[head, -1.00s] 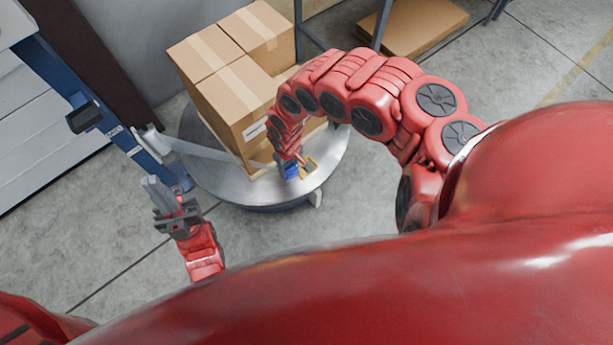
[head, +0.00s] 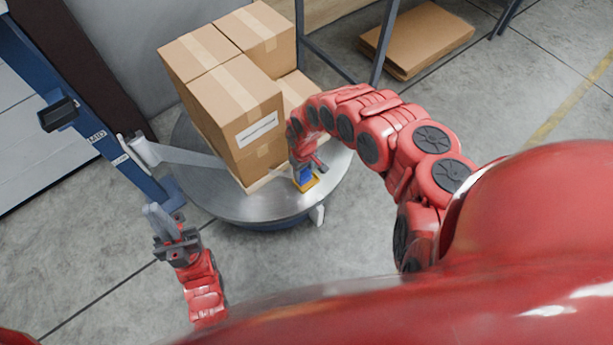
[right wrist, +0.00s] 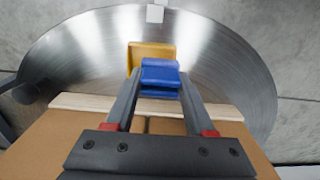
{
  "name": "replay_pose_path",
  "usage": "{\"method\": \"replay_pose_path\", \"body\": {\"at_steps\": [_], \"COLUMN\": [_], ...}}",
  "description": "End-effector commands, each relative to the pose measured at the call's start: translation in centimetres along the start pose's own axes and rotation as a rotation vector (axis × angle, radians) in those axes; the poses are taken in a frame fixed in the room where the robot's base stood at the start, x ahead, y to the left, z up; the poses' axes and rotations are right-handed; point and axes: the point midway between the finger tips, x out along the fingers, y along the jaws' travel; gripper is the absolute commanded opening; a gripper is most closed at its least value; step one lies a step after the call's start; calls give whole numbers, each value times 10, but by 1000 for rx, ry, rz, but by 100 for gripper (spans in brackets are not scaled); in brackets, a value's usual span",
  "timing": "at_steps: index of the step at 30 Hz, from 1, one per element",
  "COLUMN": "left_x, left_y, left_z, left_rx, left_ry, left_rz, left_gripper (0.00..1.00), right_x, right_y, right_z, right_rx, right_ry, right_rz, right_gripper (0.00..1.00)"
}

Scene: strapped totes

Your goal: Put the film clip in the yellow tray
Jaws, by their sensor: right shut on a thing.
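The blue film clip (right wrist: 160,80) is held between the fingertips of my right gripper (right wrist: 158,84), which is shut on it. The clip also shows in the head view (head: 304,174), partly hidden by my right gripper. The yellow tray (right wrist: 152,48) lies on the round metal turntable, just beyond the clip in the right wrist view; the clip overlaps its near part there. The tray's edge shows under the clip in the head view (head: 305,187). I cannot tell whether they touch. My left gripper (head: 155,214) is away at the left, with no object visible in it; its finger gap is unclear.
Stacked cardboard boxes (head: 228,95) stand on the turntable (head: 240,206), close beside my right gripper. A grey arm (head: 180,154) reaches from the blue post (head: 85,115) toward the boxes. Flat cardboard (head: 420,38) lies at the back. The floor in front is clear.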

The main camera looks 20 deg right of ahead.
Motion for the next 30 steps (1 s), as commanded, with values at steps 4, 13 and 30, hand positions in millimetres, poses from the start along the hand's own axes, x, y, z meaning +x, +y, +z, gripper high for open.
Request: {"method": "replay_pose_path", "body": {"at_steps": [4,13,30], "left_x": [-4,-20,-20], "left_y": [0,1,1], "left_z": [1,3,3], "left_rx": [0,0,0], "left_ry": [0,0,0], "left_rz": [0,0,0], "left_gripper": [0,0,0], "right_x": [2,37,39], "right_y": [13,13,14], "right_z": [-4,-4,-4], "right_rx": [-1,-1,-1], "right_ry": [-1,-1,-2], "right_rz": [0,-1,0], "right_gripper": [0,0,84]}}
